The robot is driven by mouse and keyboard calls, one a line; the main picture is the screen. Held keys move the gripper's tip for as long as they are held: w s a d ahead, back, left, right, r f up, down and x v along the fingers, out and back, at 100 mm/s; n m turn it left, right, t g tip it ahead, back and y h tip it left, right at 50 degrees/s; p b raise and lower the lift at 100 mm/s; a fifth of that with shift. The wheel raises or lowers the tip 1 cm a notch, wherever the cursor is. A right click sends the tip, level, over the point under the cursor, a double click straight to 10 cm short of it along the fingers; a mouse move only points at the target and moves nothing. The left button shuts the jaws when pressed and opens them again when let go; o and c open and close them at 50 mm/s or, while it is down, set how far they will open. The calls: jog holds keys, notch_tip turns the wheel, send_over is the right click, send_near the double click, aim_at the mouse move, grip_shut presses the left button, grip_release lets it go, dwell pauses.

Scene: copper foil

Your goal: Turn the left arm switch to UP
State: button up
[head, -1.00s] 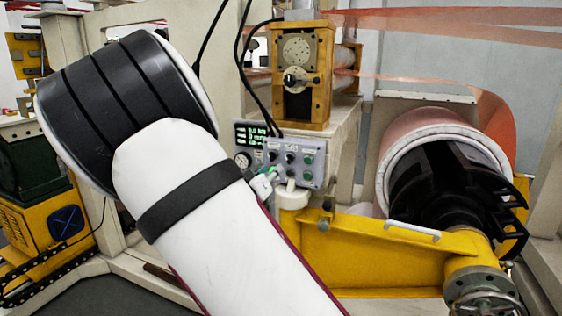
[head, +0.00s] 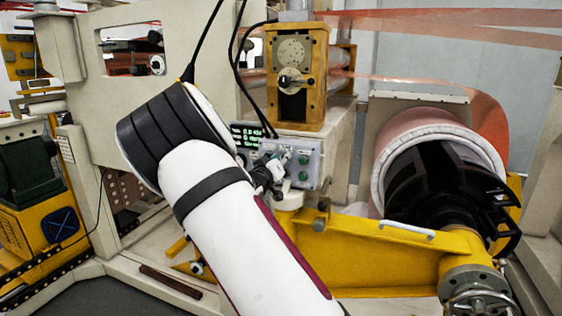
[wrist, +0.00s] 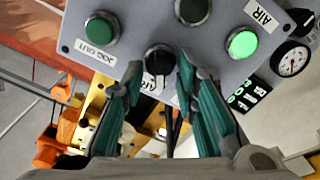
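A grey control panel (head: 312,160) stands below the yellow roller housing in the head view. In the wrist view, a black rotary switch (wrist: 158,57) sits at the lower edge of the panel, with a partly hidden white label beside it. I cannot read that label fully. My gripper (wrist: 157,72) is open, with one teal-padded finger on each side of this switch. The fingertips are close to the switch; contact is not clear. In the head view my gripper (head: 270,174) covers the panel's lower left part.
Green buttons (wrist: 101,28) surround the switch, one (wrist: 242,43) lit. A gauge (wrist: 290,60) and a green display (wrist: 248,93) are beside the panel. A yellow arm (head: 350,248) and a copper foil roll (head: 410,130) are to the right. Black cables (head: 240,60) hang above the panel.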

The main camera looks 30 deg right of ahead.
grip_shut()
